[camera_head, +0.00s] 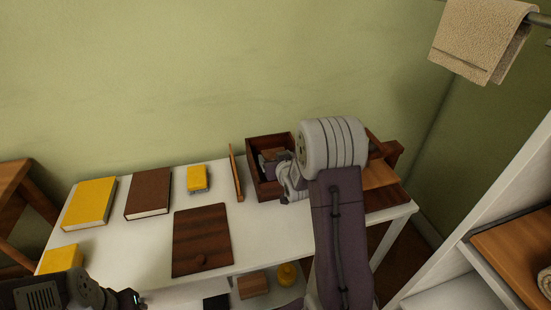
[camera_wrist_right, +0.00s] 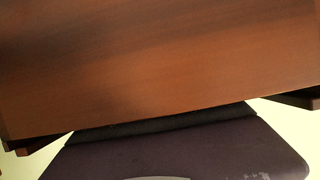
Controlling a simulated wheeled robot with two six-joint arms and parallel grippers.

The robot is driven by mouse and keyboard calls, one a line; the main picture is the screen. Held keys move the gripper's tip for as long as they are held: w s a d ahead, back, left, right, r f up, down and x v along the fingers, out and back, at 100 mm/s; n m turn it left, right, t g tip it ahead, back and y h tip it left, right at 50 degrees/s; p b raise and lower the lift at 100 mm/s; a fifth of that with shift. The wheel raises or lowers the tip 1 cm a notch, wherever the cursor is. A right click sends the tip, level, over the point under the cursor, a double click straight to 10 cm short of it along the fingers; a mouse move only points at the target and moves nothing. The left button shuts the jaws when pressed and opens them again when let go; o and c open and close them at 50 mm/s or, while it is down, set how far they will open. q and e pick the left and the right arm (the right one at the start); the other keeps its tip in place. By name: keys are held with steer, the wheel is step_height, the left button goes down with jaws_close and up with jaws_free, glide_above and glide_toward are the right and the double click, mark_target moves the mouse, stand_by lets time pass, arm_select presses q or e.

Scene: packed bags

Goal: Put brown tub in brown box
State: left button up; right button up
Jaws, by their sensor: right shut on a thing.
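The brown box (camera_head: 254,176) is an open wooden box at the back of the white table, right of centre. My right gripper (camera_head: 279,172) reaches over and into its opening, and my own wrist and arm hide its right part. The gripper is shut on a small brown thing (camera_head: 272,155), which seems to be the brown tub; its shape is mostly hidden. In the right wrist view a plain brown surface (camera_wrist_right: 160,60) fills most of the picture, too close to name. My left gripper (camera_head: 132,298) is at the bottom left, away from the box; its jaws are unclear.
On the white table (camera_head: 115,250) lie a yellow book (camera_head: 90,202), a brown book (camera_head: 148,191), a small yellow block (camera_head: 197,178) and a dark wooden board (camera_head: 201,240). A thin upright wooden piece (camera_head: 236,174) stands just left of the box. Wooden pieces (camera_head: 380,174) lie to the right.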

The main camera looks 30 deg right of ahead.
steer(key=shift+f+b, duration=0.3)
steer(key=shift+f, duration=0.1)
steer(key=o, duration=1.5)
steer(key=shift+c, duration=0.2)
steer(key=shift+r, duration=0.25)
steer(key=shift+r+p, duration=0.5)
steer(key=shift+p, duration=0.25)
steer(key=b+v, duration=0.7)
steer(key=v, duration=0.5)
steer(key=shift+f, duration=0.15)
